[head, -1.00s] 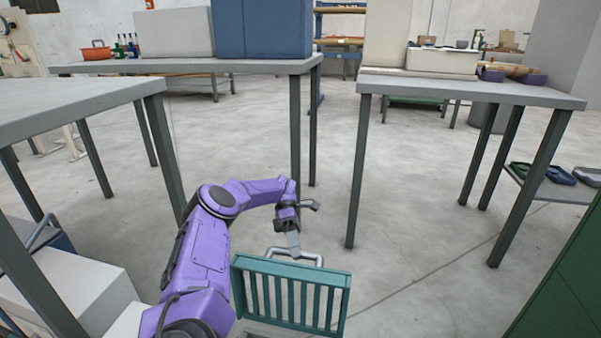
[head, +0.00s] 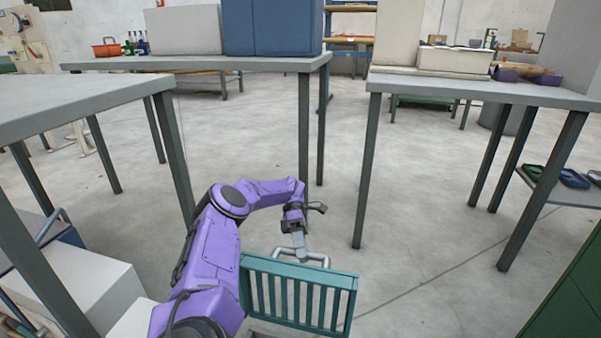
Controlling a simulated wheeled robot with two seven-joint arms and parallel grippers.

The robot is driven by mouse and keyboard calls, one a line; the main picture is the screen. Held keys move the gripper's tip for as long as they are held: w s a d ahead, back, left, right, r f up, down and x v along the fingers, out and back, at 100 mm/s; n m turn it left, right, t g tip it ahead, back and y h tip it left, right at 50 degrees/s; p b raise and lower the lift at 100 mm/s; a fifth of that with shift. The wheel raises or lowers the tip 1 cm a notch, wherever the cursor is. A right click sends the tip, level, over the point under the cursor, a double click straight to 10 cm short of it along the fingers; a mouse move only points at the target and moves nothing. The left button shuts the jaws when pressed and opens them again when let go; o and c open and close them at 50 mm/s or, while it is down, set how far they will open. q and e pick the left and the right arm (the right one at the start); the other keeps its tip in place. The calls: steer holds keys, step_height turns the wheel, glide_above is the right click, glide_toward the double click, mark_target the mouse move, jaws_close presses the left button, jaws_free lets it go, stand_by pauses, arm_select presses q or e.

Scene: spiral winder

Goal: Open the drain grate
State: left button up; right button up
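The teal slatted drain grate (head: 298,293) is low in the middle of the head view, its slatted face turned towards me and tilted up. A grey bar handle (head: 322,258) stands out behind its upper edge. My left gripper (head: 300,249) comes down from above at this handle, its grey fingers overlapping the bar in the picture. The fingers are too small to show whether they are closed around it. The lower edge of the grate and what lies under it are partly hidden by my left arm and the picture's bottom edge. My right gripper is not in view.
Grey tables stand at left (head: 75,105), back left (head: 190,65) and right (head: 490,90), their dark legs close around the grate. A white box (head: 90,285) is at lower left and a green cabinet (head: 575,285) at lower right. Concrete floor (head: 420,245) right of the grate is clear.

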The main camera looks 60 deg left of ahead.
arm_select(q)
steer(key=s+d+r+p, duration=0.3)
steer(key=d+r+p, duration=0.1)
steer(key=r+p, duration=0.5)
steer(key=s+d+r+p, duration=0.2)
steer(key=s+d+r, duration=0.2)
steer(key=d, duration=0.3)
steer(key=shift+s+d+p, duration=0.2)
steer(key=shift+s+p, duration=0.15)
steer(key=shift+s, duration=0.25)
